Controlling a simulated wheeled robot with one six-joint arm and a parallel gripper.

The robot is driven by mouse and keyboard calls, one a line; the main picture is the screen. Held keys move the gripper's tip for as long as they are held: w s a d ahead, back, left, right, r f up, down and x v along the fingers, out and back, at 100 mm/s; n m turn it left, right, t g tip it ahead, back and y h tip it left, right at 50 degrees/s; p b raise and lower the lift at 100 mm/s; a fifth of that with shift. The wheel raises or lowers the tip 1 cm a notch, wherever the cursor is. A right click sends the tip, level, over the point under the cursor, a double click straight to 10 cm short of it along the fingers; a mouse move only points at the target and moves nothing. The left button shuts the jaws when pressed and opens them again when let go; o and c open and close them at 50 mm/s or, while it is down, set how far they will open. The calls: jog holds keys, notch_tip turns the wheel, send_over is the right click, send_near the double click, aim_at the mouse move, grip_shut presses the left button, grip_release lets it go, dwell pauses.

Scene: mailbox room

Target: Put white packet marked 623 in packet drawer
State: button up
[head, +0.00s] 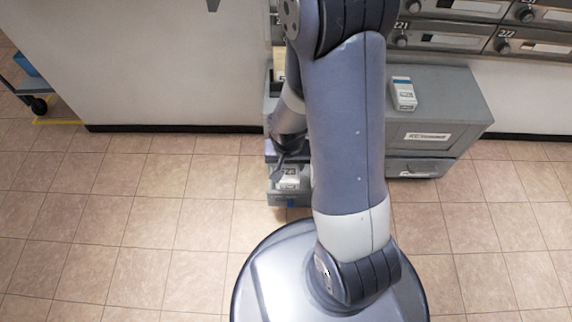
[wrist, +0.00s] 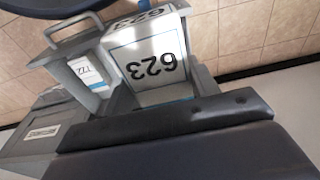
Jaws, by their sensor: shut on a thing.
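The white packet marked 623 (wrist: 152,62) fills the middle of the wrist view, its number upside down and a blue stripe along its lower edge. My gripper (head: 281,160) is shut on it, with dark finger parts across the lower wrist view. The packet is at or just above an open grey drawer (head: 287,199) at the cabinet's left. The drawer's handle and wall (wrist: 56,45) show beside the packet in the wrist view. A white shape shows at the drawer in the head view, partly hidden by my gripper; I cannot tell whether the packet touches the drawer floor.
Another white label or packet (wrist: 88,73) is beside packet 623 at the drawer. A white-and-blue packet (head: 403,93) lies on the grey cabinet (head: 450,95). Mailboxes (head: 455,38) are above. A cart (head: 30,85) stands far left; the tiled floor left is clear.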

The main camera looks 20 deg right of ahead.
jog(key=shift+s+f, duration=0.2)
jog(key=shift+f, duration=0.1)
jog(key=shift+w+f, duration=0.15)
jog(key=shift+f, duration=0.05)
jog(key=w+f+b, duration=0.2)
jog(key=f+b, duration=0.1)
jog(key=f, duration=0.1)
jog(key=w+d+f+b, duration=0.1)
jog(key=w+f+b, duration=0.1)
jog(key=f+b, duration=0.2)
jog(key=w+d+f+b, duration=0.1)
jog(key=w+f+b, duration=0.2)
jog(key=f, duration=0.3)
jog(key=shift+w+d+f+b, duration=0.1)
jog(key=shift+d+f+b, duration=0.1)
jog(key=shift+d+b, duration=0.1)
jog(key=shift+a, duration=0.1)
jog(key=o, duration=1.1)
jog(key=shift+o, duration=0.2)
jog(key=shift+r, duration=0.15)
notch_tip(320, 180, up, 10)
jog(key=s+p, duration=0.1)
jog(key=p, duration=0.4)
jog(key=shift+s+a+r, duration=0.15)
jog(key=shift+s+r, duration=0.05)
jog(key=shift+r, duration=0.05)
